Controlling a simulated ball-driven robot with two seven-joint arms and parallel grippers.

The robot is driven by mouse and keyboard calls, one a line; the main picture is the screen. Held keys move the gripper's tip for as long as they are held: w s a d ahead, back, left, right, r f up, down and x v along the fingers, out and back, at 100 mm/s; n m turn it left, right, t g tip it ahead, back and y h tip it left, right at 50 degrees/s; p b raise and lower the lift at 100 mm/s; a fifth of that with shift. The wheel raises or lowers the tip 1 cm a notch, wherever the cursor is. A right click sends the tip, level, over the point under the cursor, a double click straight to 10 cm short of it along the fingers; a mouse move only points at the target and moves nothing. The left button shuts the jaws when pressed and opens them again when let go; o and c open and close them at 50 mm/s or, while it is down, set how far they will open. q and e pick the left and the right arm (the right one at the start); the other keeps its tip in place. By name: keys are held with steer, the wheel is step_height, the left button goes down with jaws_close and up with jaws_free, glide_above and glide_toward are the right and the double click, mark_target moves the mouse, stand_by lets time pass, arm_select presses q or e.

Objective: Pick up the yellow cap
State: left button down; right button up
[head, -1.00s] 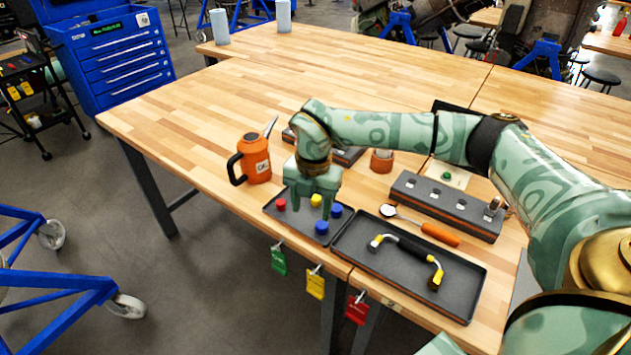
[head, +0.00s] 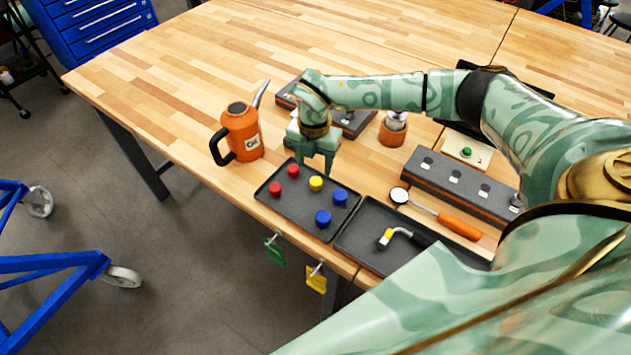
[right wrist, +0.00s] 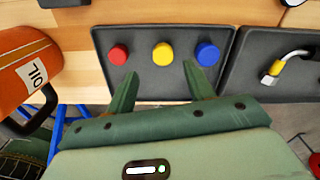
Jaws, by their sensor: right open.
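The yellow cap (head: 316,183) stands on a dark shallow tray (head: 269,200). It sits between a red cap (head: 293,171) and a blue cap (head: 340,197). A second red cap (head: 275,189) and a second blue cap (head: 323,218) are nearer the tray's front. My right gripper (head: 315,168) is open and empty, with its fingers pointing down close to the yellow cap. In the right wrist view the yellow cap (right wrist: 162,54) shows just beyond and between the spread fingertips (right wrist: 160,70), not gripped. My left gripper is not in view.
An orange oil can (head: 242,133) stands left of the tray. A second tray (head: 365,225) with a bent tool lies to the right. A round-headed tool with an orange handle (head: 460,225) and a long dark block (head: 450,183) lie beyond. The table's far left is clear.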

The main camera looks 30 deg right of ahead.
mark_target(316, 180)
steer(key=shift+f, duration=0.65)
steer(key=f, duration=0.5)
steer(key=shift+s+d+f, duration=0.1)
steer(key=shift+s+f, duration=0.1)
steer(key=shift+f, duration=0.1)
jaws_close()
